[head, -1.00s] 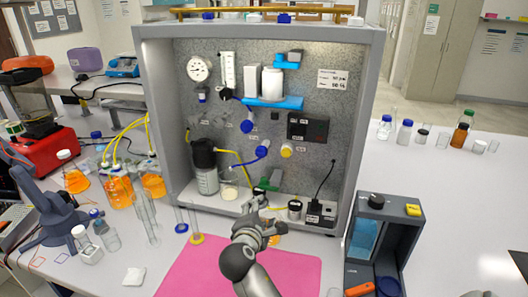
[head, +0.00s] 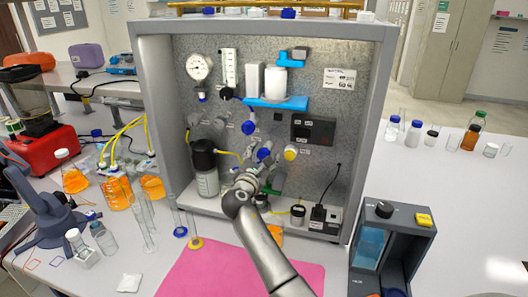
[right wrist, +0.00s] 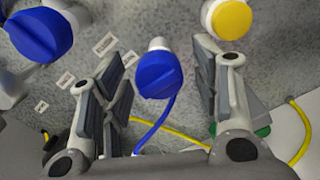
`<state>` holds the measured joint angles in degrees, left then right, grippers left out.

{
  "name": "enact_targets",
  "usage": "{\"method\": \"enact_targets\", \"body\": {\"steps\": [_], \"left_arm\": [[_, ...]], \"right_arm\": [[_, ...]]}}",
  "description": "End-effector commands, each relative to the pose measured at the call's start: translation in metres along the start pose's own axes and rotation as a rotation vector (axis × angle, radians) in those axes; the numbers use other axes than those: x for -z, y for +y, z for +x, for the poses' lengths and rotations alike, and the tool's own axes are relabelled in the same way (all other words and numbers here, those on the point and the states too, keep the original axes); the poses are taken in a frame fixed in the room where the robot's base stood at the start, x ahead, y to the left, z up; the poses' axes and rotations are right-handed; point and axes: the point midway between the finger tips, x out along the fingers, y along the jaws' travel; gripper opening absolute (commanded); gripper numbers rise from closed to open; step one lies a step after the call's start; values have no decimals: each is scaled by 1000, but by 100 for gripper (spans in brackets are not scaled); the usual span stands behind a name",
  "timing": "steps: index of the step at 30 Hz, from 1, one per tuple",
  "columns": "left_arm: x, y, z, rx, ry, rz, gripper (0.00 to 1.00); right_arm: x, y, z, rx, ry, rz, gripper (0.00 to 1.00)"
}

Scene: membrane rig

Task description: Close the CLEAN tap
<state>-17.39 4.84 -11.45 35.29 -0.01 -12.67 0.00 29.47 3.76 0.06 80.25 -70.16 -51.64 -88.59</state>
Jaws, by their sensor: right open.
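Several taps with round knobs sit on the speckled panel of the rig (head: 335,110). One blue knob (head: 263,154) has a blue hose below it; in the right wrist view this knob (right wrist: 160,75) sits between my open fingers. Another blue knob (head: 248,127) is up and left, also large in the right wrist view (right wrist: 38,35). A yellow knob (head: 290,153) is to the right. The tap labels are too small to read, so I cannot tell which is CLEAN. My right gripper (head: 260,167) is open at the panel, around the middle blue knob with no clear contact. My left gripper is not in view.
A blue shelf (head: 275,103) holds white containers above. A pink mat (head: 200,272) lies in front, and a grey device (head: 400,240) at right.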

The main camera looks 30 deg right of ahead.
Motion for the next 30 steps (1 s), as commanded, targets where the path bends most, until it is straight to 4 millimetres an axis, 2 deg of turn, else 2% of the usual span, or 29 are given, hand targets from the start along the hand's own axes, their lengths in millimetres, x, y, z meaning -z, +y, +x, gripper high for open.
{"method": "enact_targets", "body": {"steps": [5, 15, 26, 30], "left_arm": [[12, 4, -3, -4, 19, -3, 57], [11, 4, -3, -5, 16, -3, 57], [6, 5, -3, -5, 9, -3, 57], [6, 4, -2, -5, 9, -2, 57]], "right_arm": [[0, 0, 13, 0, 1, 1, 57], [0, 0, 15, 0, 1, 2, 56], [1, 0, 15, 0, 1, 2, 9], [1, 0, 15, 0, 1, 7, 9]]}}
